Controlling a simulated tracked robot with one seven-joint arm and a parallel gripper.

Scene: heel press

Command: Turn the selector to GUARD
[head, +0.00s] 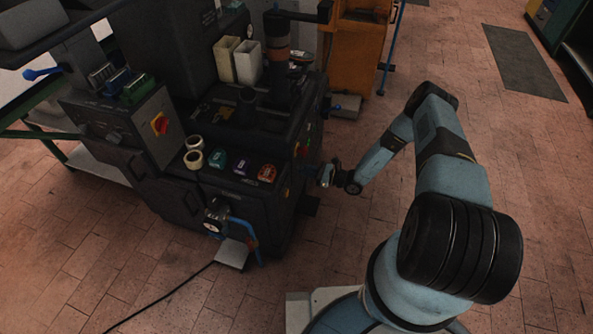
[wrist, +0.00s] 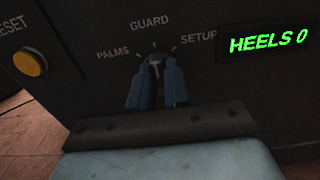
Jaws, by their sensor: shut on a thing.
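The selector knob (wrist: 155,59) is on the dark front panel of the press, below the printed words PALMS, GUARD (wrist: 149,23) and SETUP. My gripper (wrist: 155,72) has its two blue fingers shut on the knob, one on each side. Only the knob's top end shows between the fingers, so its pointer is mostly hidden; it looks roughly upright, below GUARD. In the head view my gripper (head: 325,175) is at the right side of the press (head: 240,185), where the selector is too small and hidden to make out.
In the wrist view a yellow RESET button (wrist: 27,63) is to the left. A green display (wrist: 268,41) to the right reads HEELS 0. In the head view, tape rolls (head: 194,151) and several coloured items lie on the press ledge.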

